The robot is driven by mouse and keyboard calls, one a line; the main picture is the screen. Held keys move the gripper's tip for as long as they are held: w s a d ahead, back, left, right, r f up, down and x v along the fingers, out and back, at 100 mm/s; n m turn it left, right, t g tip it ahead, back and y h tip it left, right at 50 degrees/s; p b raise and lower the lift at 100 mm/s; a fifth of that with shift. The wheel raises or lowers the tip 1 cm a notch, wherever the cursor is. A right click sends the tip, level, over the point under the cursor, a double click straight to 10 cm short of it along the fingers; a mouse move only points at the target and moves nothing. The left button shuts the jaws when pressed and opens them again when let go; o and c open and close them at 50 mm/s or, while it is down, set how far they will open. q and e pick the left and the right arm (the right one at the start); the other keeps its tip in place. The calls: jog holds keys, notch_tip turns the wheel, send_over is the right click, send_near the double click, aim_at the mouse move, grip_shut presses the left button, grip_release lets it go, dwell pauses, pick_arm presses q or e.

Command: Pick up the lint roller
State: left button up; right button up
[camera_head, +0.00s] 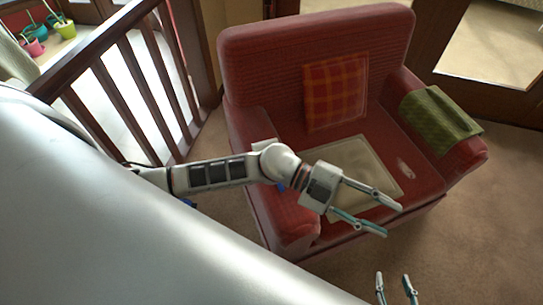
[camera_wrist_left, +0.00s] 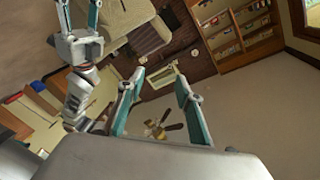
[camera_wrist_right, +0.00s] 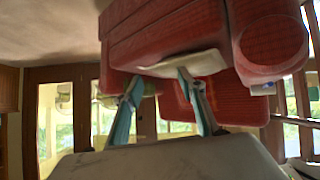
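A small pale object (camera_head: 405,169), possibly the lint roller, lies on the seat of the red armchair (camera_head: 318,45). It is too small to identify surely. It is right of a flat beige panel (camera_head: 345,165) on the same seat. My left gripper (camera_head: 392,220) is open and empty, over the chair's front edge in the head view, apart from the pale object. Its open fingers also show in the left wrist view (camera_wrist_left: 162,80). My right gripper (camera_head: 393,278) is open and empty, low in the head view in front of the chair, and open in the right wrist view (camera_wrist_right: 160,77).
A plaid cushion (camera_head: 336,92) leans on the chair's backrest. A green cloth (camera_head: 440,115) hangs over its right armrest. A dark wooden railing (camera_head: 125,85) stands at the left. Carpet (camera_head: 490,220) at the right of the chair is clear.

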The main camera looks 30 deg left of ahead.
pick_arm(q)
jog(key=w+a+f+m+g+y, duration=0.2)
jog(key=a+f+m+g+y, duration=0.1)
jog(key=a+f+y, duration=0.65)
jog(key=w+a+f+n+t+y, duration=0.1)
jog(key=w+a+y, duration=0.1)
jog(key=a, duration=0.5)
jog(key=w+a+f+n+t+y+b, duration=0.1)
jog(key=w+a+f+y, duration=0.1)
jog(key=w+a, duration=0.3)
jog(key=w+a+f+n+t+y, duration=0.1)
jog(key=w+a+y, duration=0.3)
jog(key=a, duration=0.7)
jog(key=shift+w+f+n+b, duration=0.1)
jog(key=shift+f+n+b, duration=0.1)
jog(key=shift+n+b, duration=0.15)
jog(key=shift+a+f, duration=0.25)
jog(key=shift+f, duration=0.1)
jog(key=f, duration=0.2)
jog(key=f+b, duration=0.1)
jog(key=f, duration=0.3)
jog(key=shift+w+f, duration=0.25)
jog(key=shift+f+b, duration=0.2)
jog(key=shift+b, duration=0.1)
grip_shut()
